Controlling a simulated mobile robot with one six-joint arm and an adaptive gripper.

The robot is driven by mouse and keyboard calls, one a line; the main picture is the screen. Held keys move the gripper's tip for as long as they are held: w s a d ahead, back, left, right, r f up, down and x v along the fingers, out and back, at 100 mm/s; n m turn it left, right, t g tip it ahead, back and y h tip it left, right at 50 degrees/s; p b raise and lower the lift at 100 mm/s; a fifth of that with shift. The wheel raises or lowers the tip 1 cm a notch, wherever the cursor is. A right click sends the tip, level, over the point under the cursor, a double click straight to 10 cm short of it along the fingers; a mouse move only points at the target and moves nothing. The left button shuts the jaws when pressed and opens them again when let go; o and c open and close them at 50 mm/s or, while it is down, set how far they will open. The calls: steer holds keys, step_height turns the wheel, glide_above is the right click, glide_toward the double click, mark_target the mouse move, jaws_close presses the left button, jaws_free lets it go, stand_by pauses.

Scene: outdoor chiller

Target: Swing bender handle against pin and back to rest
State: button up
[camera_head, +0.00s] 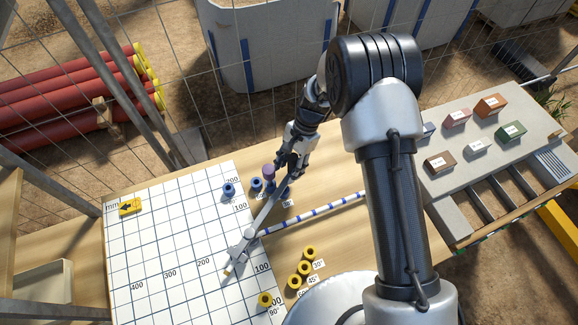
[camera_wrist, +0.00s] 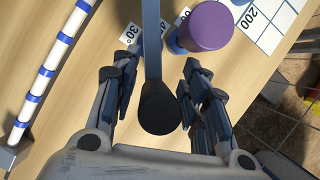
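The bender handle is a grey bar (camera_head: 267,209) running from the pivot of the bender (camera_head: 245,236) up to my gripper in the head view. In the wrist view the handle (camera_wrist: 152,45) ends in a dark rounded knob (camera_wrist: 158,105). My gripper (camera_wrist: 160,75) is open, with one finger on each side of the handle's end and visible gaps; it also shows in the head view (camera_head: 287,177). A purple-topped cylinder (camera_wrist: 205,27) stands right of the handle in the wrist view, apart from it; in the head view it is a purple post (camera_head: 268,170). Which post is the pin is unclear.
A blue-banded white rod (camera_head: 315,211) runs right from the bender. Blue collars (camera_head: 228,190) and several yellow rings (camera_head: 305,267) stand around the gridded white board (camera_head: 150,265). Labelled blocks (camera_head: 487,105) lie on the bench at right.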

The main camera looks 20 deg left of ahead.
stand_by(0.3)
steer(key=v, duration=1.2)
